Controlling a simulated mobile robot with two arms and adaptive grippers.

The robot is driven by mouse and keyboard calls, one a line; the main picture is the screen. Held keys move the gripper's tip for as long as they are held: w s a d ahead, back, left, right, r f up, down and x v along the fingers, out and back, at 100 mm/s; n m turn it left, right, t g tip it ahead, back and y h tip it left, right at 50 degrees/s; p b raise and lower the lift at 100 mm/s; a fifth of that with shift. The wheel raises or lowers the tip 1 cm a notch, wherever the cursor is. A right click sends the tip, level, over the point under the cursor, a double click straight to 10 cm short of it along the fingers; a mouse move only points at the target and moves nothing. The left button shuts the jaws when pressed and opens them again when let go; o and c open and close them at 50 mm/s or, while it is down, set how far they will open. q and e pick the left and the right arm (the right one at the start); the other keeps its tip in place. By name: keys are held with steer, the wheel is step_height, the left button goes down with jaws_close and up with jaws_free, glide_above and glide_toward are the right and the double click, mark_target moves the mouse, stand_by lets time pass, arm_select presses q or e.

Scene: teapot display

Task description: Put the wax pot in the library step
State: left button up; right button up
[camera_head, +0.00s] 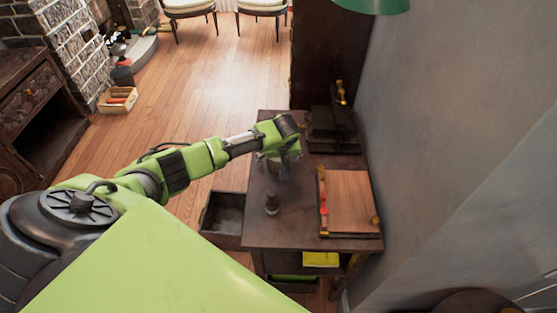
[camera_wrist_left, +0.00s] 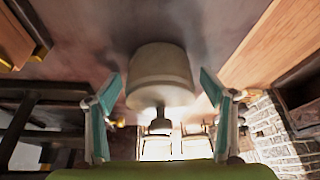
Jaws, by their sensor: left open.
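A pale grey round pot with a dark knob, which looks like the wax pot (camera_wrist_left: 160,78), stands on the dark table (camera_head: 257,225). In the left wrist view it sits between and beyond the two spread fingers of my left gripper (camera_wrist_left: 160,105), with no clear contact. In the head view my left gripper (camera_head: 284,170) is low over the table, open, and hides most of this pot. An open dark box or drawer (camera_head: 222,218) with a grey inside is at the table's left side; I cannot tell whether it is the library step. My right gripper is not in view.
A wooden board with brass fittings (camera_head: 348,198) lies at the right, by the grey wall (camera_head: 430,130). A dark stepped object (camera_head: 332,128) stands at the back. Open wooden floor (camera_head: 200,75) lies to the left.

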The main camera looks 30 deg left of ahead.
arm_select(q)
steer(key=c, duration=1.6)
steer(key=shift+r, duration=0.1)
steer(key=shift+c, duration=0.8)
